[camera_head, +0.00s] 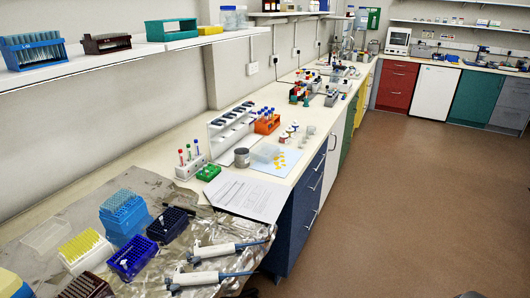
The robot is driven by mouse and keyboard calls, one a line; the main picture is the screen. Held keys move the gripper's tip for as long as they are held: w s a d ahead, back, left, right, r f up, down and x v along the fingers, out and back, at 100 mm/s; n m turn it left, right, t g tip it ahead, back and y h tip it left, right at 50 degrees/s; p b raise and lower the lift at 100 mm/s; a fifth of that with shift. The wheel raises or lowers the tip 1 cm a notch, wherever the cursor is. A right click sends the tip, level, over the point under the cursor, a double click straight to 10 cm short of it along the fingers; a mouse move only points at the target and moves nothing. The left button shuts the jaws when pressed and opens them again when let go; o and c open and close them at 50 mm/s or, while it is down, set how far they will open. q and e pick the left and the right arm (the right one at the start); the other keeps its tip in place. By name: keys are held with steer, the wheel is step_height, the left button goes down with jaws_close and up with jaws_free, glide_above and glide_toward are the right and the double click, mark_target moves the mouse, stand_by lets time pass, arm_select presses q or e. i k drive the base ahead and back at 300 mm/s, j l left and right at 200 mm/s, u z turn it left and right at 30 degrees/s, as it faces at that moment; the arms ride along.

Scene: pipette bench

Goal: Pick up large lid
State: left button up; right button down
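A large clear, flat, box-like piece (45,236), which looks like the large lid, lies on the foil-covered bench at the lower left. It is beside the yellow tip rack (86,250) and left of the light blue tip rack (124,214). A smaller clear tray or lid (265,152) lies further back on a pale blue sheet; I cannot tell which it is. Neither of my grippers shows clearly. Small dark shapes at the bottom edge are too cut off to identify.
Dark blue racks (132,258) and two pipettes (215,252) lie on the crumpled foil (75,210). A shelf (110,58) with racks runs above the left side. The brown floor (400,200) at right is clear.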

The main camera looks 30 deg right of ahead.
mark_target(264, 152)
steer(key=i+l+u, duration=0.15)
steer(key=l, duration=0.35)
steer(key=i+l+u, duration=0.15)
steer(key=l, duration=0.35)
steer(key=l+u, duration=0.1)
steer(key=l, duration=0.4)
steer(key=i+l+u, duration=0.15)
steer(key=l, duration=0.4)
